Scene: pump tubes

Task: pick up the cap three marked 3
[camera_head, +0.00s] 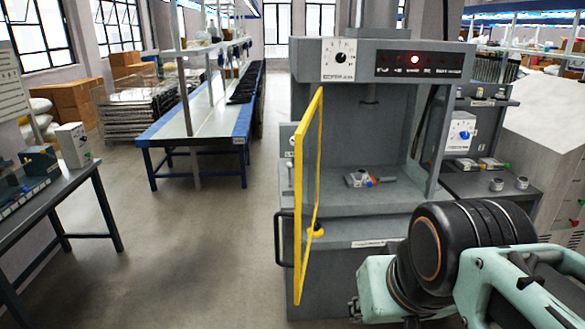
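No marking 3 is readable, so I cannot tell which object is cap three. Two small grey metal cylinders, one on the left (496,184) and one on the right (522,182), stand upright on the right-hand bench. Their tops are too small to read. A grey part with a blue end and a small red spot (358,179) lies inside the grey machine. My arm's black and mint-green links fill the lower right. My gripper's fingertips do not show.
The grey machine (460,61) has its yellow-framed door (301,200) swung open toward me. A dark table (78,188) stands at left, a blue-edged conveyor bench (190,130) behind. The floor between them is clear. A pale cabinet (545,165) stands at right.

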